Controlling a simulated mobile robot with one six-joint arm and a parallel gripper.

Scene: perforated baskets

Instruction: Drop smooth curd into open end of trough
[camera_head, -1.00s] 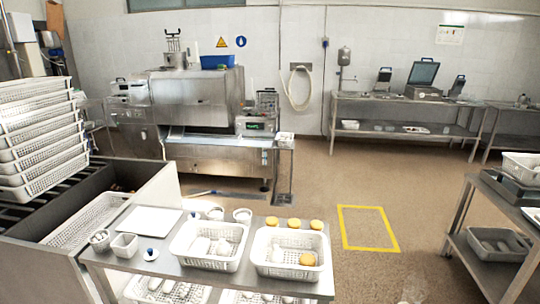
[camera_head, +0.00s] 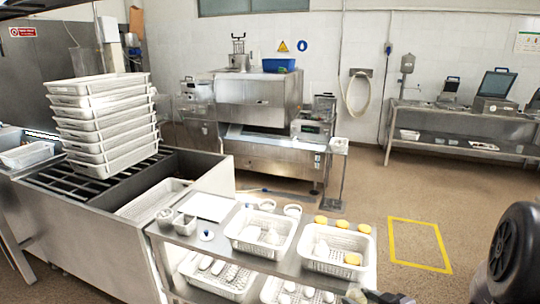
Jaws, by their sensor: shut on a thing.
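A steel trough (camera_head: 108,226) stands at the left. Dark bars cover much of its top, and its right end is open with a white perforated basket (camera_head: 150,199) low inside. White smooth lumps, which look like curds (camera_head: 271,237), lie in a white basket (camera_head: 234,238) on the steel table. A second basket (camera_head: 311,262) beside it holds white lumps and a yellow one (camera_head: 352,258). I cannot tell which is the smooth curd. Black and grey parts of my arm enter at the lower right. My gripper's fingers are not visible.
Stacked white baskets (camera_head: 100,120) stand on the trough's bars. Several yellow lumps (camera_head: 342,224), small cups (camera_head: 292,211) and a white board (camera_head: 207,206) are on the table (camera_head: 225,262). More baskets sit on its lower shelf. The floor around the yellow outline (camera_head: 420,243) is clear.

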